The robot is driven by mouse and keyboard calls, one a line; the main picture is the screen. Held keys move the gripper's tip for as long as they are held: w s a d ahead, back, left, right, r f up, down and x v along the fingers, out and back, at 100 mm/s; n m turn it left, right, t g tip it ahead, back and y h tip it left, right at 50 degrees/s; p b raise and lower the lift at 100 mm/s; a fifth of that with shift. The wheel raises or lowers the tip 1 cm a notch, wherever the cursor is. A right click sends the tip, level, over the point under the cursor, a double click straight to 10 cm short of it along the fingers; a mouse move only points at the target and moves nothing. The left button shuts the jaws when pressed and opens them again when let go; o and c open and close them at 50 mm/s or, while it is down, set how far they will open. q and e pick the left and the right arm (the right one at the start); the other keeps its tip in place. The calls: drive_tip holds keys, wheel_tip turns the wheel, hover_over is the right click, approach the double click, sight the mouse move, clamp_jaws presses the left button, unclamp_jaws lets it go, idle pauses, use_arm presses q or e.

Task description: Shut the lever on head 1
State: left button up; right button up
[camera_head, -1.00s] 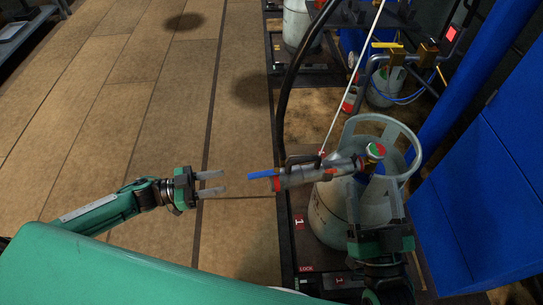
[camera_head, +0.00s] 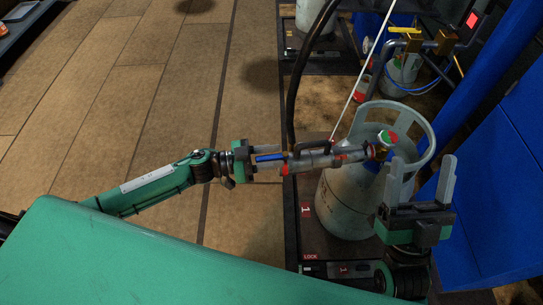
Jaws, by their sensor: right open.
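The filling head (camera_head: 322,157), a grey and red tube with a dark handle, is on the valve (camera_head: 385,140) of a grey gas cylinder (camera_head: 345,205). Its blue lever (camera_head: 270,157) points left, roughly in line with the tube. My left gripper (camera_head: 272,157) is at the lever's end, one finger on each side of it. I cannot tell whether the fingers press on it. My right gripper (camera_head: 423,160) is open and empty, in front of the cylinder's right side, fingers pointing up.
The cylinder stands on a dark scale (camera_head: 308,235) marked 1 and LOCK. A black hose (camera_head: 297,85) rises from the head, and a white line (camera_head: 360,85) runs beside it. Blue panels (camera_head: 490,190) stand close on the right. The brown floor (camera_head: 120,100) on the left is clear.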

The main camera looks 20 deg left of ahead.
use_arm(q)
clamp_jaws()
idle(0.3)
